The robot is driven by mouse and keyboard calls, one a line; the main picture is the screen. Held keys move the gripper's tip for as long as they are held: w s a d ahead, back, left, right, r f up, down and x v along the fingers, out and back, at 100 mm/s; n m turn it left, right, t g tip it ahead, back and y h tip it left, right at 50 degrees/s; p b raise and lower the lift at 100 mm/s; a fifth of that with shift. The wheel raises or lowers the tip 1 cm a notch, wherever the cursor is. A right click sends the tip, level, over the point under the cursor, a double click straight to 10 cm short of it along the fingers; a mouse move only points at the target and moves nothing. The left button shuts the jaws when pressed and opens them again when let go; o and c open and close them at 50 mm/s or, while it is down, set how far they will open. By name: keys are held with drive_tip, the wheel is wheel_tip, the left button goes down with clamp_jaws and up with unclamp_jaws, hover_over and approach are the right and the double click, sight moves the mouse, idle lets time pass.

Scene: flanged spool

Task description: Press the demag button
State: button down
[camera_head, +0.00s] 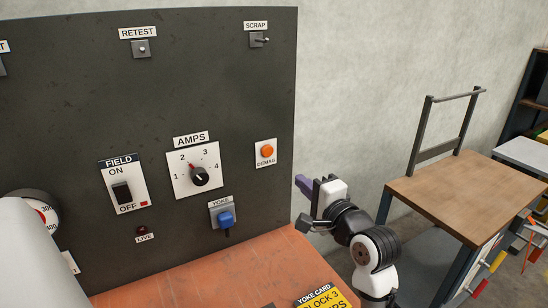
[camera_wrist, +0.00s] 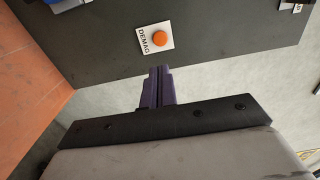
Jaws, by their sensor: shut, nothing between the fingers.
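The demag button (camera_head: 267,151) is an orange round button on a white plate, low on the right side of the dark panel. Its plate is labelled DEMAG. It also shows in the wrist view (camera_wrist: 159,39), near the top centre. My gripper (camera_head: 303,185) is to the right of the panel's right edge and lower than the button in the head view. In the wrist view its purple fingers (camera_wrist: 159,72) are together, empty, and point toward the panel just below the button plate. A gap seems to remain between the fingertips and the button.
The dark panel (camera_head: 80,110) also carries the FIELD switch (camera_head: 122,192), the AMPS dial (camera_head: 200,176), the blue YOKE plug (camera_head: 226,219), the RETEST button (camera_head: 141,48) and the SCRAP switch (camera_head: 260,40). An orange bench top (camera_head: 190,270) lies below. A wooden cart (camera_head: 470,195) stands at right.

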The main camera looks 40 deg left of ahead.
sight(268, 152)
drive_tip(key=p+x, duration=0.4)
drive_tip(key=x, duration=0.9)
drive_tip(key=shift+r, duration=0.2)
drive_tip(key=shift+w+a+f, duration=0.15)
drive_tip(key=shift+w+a, duration=0.05)
drive_tip(key=shift+a, duration=0.25)
drive_tip(key=shift+a+p, duration=0.1)
drive_tip(key=shift+p, duration=0.2)
